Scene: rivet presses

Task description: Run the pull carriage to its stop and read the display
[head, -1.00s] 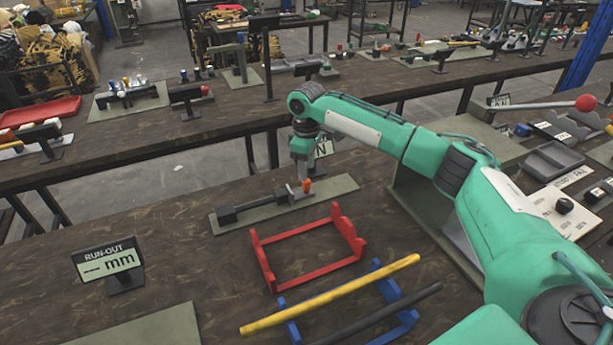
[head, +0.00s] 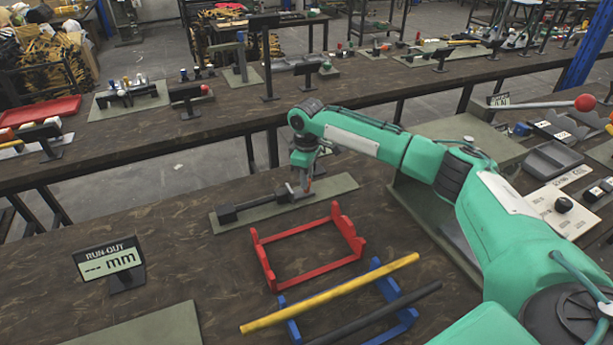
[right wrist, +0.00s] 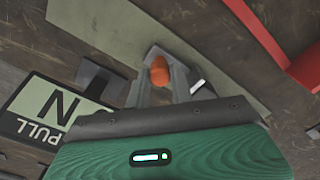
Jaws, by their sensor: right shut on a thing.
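The pull carriage rig is a dark rail (head: 258,205) on a grey-green base plate (head: 340,187) in the head view, with a dark block (head: 227,214) at its left end. My right gripper (head: 306,183) is at the rail's right part, pointing down. In the right wrist view its fingers are shut on an orange knob (right wrist: 159,72). The carriage under the knob is mostly hidden by the fingers. The pull display (right wrist: 48,108) shows "PULL" and "N" in the right wrist view; any digits are hidden. My left gripper is not in view.
A red cradle (head: 262,238), a yellow bar (head: 335,292) and a black bar (head: 380,313) on blue supports lie in front of the rig. A run-out display (head: 109,262) reads dashes and mm at the left. Bare bench lies left of the rig.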

